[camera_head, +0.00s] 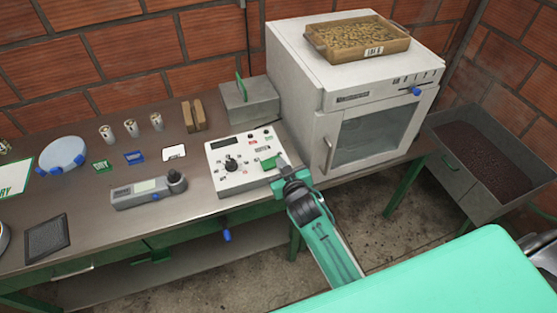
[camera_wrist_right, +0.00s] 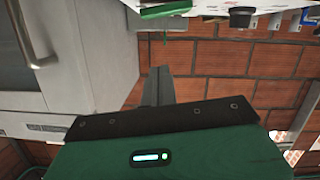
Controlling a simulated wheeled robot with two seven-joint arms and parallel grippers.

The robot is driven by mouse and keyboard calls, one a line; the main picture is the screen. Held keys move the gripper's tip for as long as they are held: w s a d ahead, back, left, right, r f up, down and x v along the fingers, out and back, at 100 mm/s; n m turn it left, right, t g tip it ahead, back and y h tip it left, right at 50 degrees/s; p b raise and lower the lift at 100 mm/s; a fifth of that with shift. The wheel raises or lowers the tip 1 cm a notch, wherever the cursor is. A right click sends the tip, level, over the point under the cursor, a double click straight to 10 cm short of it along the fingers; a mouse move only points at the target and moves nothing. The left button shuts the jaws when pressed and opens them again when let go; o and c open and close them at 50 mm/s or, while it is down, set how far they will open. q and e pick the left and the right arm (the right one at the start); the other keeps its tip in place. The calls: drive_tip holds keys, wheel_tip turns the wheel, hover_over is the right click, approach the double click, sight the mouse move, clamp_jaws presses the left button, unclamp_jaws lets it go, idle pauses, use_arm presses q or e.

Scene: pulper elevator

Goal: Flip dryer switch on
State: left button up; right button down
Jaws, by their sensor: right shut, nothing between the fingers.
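A white control panel (camera_head: 240,178) lies on the steel bench, with a dark display, a black knob (camera_head: 231,164), small buttons and a green switch-like part (camera_head: 268,162) near its right side. The white dryer cabinet (camera_head: 300,70) stands right of it, with a blue knob (camera_head: 416,91) on its front. My right gripper (camera_head: 283,163) is shut and empty at the panel's right edge, close to the green part; contact cannot be told. In the right wrist view its fingers (camera_wrist_right: 157,86) are together below the panel's green part (camera_wrist_right: 165,10). My left gripper is not in view.
A tray of beans (camera_head: 358,40) sits on the dryer. A grey metal box (camera_head: 249,104) stands behind the panel. A handheld meter (camera_head: 149,190) and small cups (camera_head: 131,127) lie left. A dark-filled bin (camera_head: 487,160) stands at right.

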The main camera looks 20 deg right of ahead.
drive_tip(key=p, duration=0.2)
hover_over(272, 163)
drive_tip(key=v, duration=0.2)
drive_tip(key=shift+d+f, duration=0.4)
drive_tip(key=shift+f, duration=0.4)
drive_tip(key=f, duration=0.2)
drive_tip(key=shift+s+d+f, duration=0.15)
drive_tip(key=shift+d+f, duration=0.05)
drive_tip(key=shift+f, duration=0.15)
drive_tip(key=shift+d+f, duration=0.1)
drive_tip(key=shift+f, duration=0.65)
